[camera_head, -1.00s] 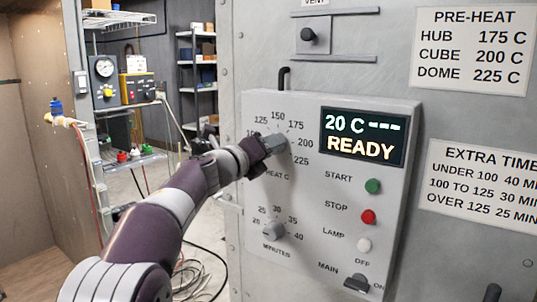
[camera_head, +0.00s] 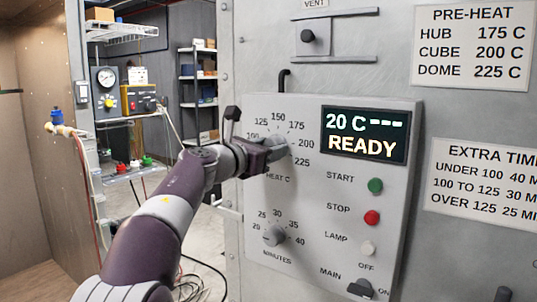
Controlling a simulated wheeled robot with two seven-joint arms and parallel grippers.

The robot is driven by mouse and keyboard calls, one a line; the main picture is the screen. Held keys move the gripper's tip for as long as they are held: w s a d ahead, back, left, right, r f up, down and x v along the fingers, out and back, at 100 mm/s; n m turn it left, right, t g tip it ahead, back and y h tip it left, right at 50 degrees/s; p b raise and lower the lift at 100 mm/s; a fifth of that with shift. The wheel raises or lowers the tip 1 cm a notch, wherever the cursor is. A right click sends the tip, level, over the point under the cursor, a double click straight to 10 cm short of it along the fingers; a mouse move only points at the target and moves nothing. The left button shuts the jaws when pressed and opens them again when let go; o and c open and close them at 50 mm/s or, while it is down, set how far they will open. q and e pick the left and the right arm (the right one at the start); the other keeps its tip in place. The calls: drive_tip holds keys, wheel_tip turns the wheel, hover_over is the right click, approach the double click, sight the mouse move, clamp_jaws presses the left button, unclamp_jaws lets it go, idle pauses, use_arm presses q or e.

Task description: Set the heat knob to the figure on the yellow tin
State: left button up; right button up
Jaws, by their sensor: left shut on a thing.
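The heat knob (camera_head: 280,146) is on the upper left of the grey control panel (camera_head: 313,255), inside a ring of figures from 100 to 225. My left gripper (camera_head: 271,149) reaches in from the left and is shut on the heat knob. The fingers cover most of the knob, so I cannot tell which figure it points to. The display (camera_head: 363,134) reads 20 C and READY. I cannot make out a yellow tin with a figure in this view. My right gripper is not in view.
Below are the minutes knob (camera_head: 274,235), green start button (camera_head: 375,185), red stop button (camera_head: 372,217), lamp button (camera_head: 368,247) and main switch (camera_head: 361,288). A pre-heat sign (camera_head: 473,45) lists hub 175, cube 200, dome 225. Shelves (camera_head: 197,85) stand behind at left.

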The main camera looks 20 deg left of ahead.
use_arm(q)
drive_tip(key=shift+f+m+b, duration=0.15)
drive_tip(key=shift+m+b, duration=1.3)
drive_tip(key=shift+m, duration=3.05)
drive_tip(key=o, duration=1.1)
drive_tip(key=shift+w, duration=0.1)
drive_tip(key=shift+c, duration=0.2)
drive_tip(key=b+v, duration=0.5)
drive_tip(key=v, duration=0.7)
drive_tip(key=shift+s+r, duration=0.2)
drive_tip(key=shift+s, duration=0.2)
